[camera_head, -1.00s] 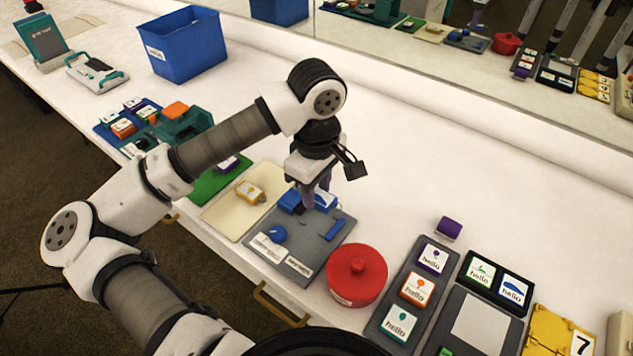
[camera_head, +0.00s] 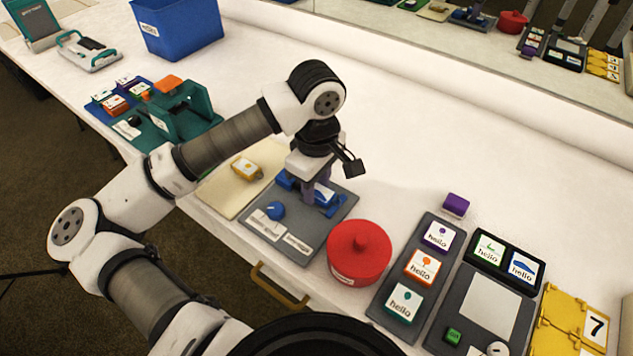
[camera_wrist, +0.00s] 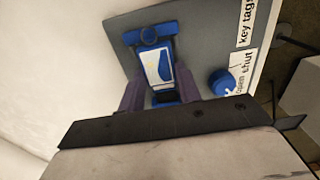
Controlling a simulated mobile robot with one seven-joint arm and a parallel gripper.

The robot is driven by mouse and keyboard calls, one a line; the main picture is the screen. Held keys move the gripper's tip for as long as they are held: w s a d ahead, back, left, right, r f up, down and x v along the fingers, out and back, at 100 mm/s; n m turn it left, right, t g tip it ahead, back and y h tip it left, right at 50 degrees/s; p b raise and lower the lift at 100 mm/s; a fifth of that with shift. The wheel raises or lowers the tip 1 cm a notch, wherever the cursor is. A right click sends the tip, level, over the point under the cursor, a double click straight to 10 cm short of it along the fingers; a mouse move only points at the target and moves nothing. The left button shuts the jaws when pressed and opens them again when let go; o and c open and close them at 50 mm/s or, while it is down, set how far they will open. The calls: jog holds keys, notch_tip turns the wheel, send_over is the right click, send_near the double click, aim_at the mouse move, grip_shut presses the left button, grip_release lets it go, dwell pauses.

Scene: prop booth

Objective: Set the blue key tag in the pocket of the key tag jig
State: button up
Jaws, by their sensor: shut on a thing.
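The blue key tag (camera_wrist: 158,68), with a white label face, is between the purple fingers of my gripper (camera_wrist: 160,92) in the wrist view. My gripper is shut on it. In the head view my gripper (camera_head: 314,193) is low over the back part of the grey key tag jig (camera_head: 290,238), and the tag (camera_head: 324,194) shows beside the fingers. A blue bar with a round part (camera_wrist: 150,35) lies at the tag's far end. The jig's blue knob (camera_wrist: 222,81) is to the right, by the open/shut label. The fingers hide the pocket; I cannot tell whether the tag is seated.
A red lidded pot (camera_head: 359,252) stands close to the jig's right. A cream board with a yellow tag (camera_head: 245,168) is on the left. A grey tray of hello tags (camera_head: 395,325) and a purple block (camera_head: 455,205) are further right. The bench behind is clear.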

jog(key=o, duration=1)
jog(key=shift+o, duration=0.2)
jog(key=shift+r, duration=0.1)
notch_tip(320, 180, up, 14)
jog(key=shift+b, duration=0.35)
jog(key=shift+f, duration=0.2)
